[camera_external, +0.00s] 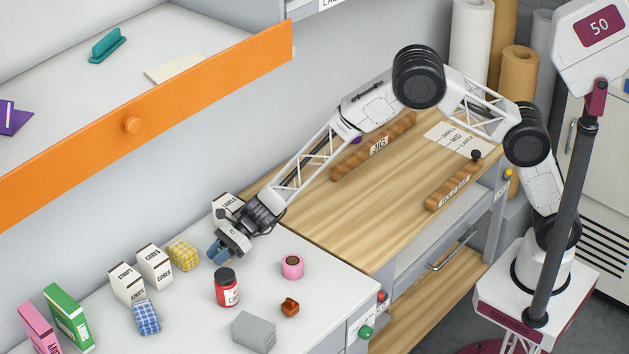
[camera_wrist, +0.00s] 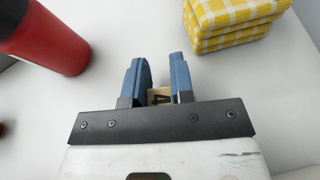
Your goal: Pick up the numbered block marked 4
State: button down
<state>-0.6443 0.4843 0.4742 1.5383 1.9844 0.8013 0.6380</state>
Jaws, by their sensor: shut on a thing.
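My gripper (camera_external: 219,252) is low over the white counter, between the yellow checked stack and the red jar. In the wrist view its two blue fingers (camera_wrist: 161,82) are shut on a small tan block (camera_wrist: 159,97) with a dark mark, which looks like a 4. Most of the block is hidden by the fingers and the dark gripper plate. In the external view the block is hidden by the gripper. I cannot tell whether it touches the counter.
A red jar with a black lid (camera_external: 227,289) stands just in front of my gripper. A yellow checked stack (camera_external: 184,254) is close on its left, and a labelled carton (camera_external: 227,205) stands behind. A pink cup (camera_external: 292,266), brown object (camera_external: 290,307) and grey block (camera_external: 254,332) are to the right.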

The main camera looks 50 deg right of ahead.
jog(key=shift+r, duration=0.15)
jog(key=shift+r, duration=0.5)
jog(key=shift+s+d+r, duration=0.15)
jog(key=shift+r, duration=0.45)
jog(key=shift+s+d+r, duration=0.1)
jog(key=shift+r, duration=0.45)
jog(key=s+d, duration=0.3)
jog(key=s+d+r, duration=0.1)
jog(key=s+d, duration=0.6)
jog(key=s, duration=0.1)
jog(key=shift+s+d+r, duration=0.1)
jog(key=shift+d+r, duration=0.1)
